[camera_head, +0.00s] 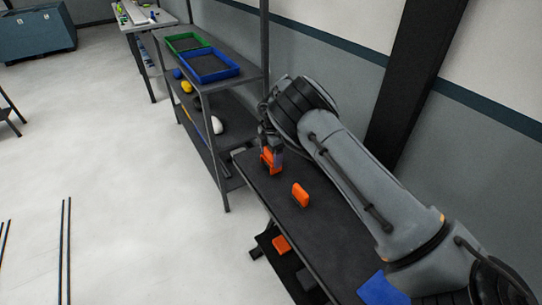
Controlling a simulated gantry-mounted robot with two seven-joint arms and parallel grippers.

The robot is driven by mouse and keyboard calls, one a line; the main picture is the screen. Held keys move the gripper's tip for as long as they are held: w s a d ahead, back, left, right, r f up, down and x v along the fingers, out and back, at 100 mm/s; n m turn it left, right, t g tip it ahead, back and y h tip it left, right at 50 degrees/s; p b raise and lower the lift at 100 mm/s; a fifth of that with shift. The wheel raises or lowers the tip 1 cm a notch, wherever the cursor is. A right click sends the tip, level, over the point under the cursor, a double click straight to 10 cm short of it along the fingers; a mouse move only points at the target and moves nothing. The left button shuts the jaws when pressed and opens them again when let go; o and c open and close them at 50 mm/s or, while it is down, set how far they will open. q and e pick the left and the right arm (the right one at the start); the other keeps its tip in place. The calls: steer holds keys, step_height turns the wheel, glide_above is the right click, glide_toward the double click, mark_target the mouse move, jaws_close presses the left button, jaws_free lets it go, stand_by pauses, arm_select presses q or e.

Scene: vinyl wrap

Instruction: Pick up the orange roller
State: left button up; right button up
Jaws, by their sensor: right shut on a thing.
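My right gripper (271,150) reaches down at the far end of the dark table and is shut on an orange object (267,160). The object is small and partly hidden by the fingers; I cannot tell from its shape whether it is the roller, nor whether it touches the table. A second orange block-like piece (300,195) stands on the table, nearer and to the right, apart from the gripper. Another orange piece (281,244) lies on the lower level below the table edge. My left gripper is not in view.
The dark table (328,235) runs along the wall, with a blue item (382,288) at its near end. Beyond stands a shelf rack with a green tray (187,42), a blue tray (208,66) and several small items lower down. The pale floor (110,150) at left is mostly open.

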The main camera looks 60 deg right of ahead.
steer(key=shift+r, duration=0.55)
step_height(320, 180, up, 3)
steer(key=shift+f+p, duration=0.2)
steer(key=shift+p, duration=0.35)
steer(key=s+a+r+p, duration=0.1)
steer(key=s+a+r, duration=0.1)
steer(key=s, duration=0.3)
steer(key=s+a+r+p, duration=0.1)
steer(key=s+a+r, duration=0.2)
steer(key=s+r, duration=0.1)
steer(key=shift+s+r, duration=0.3)
steer(key=shift+s, duration=0.45)
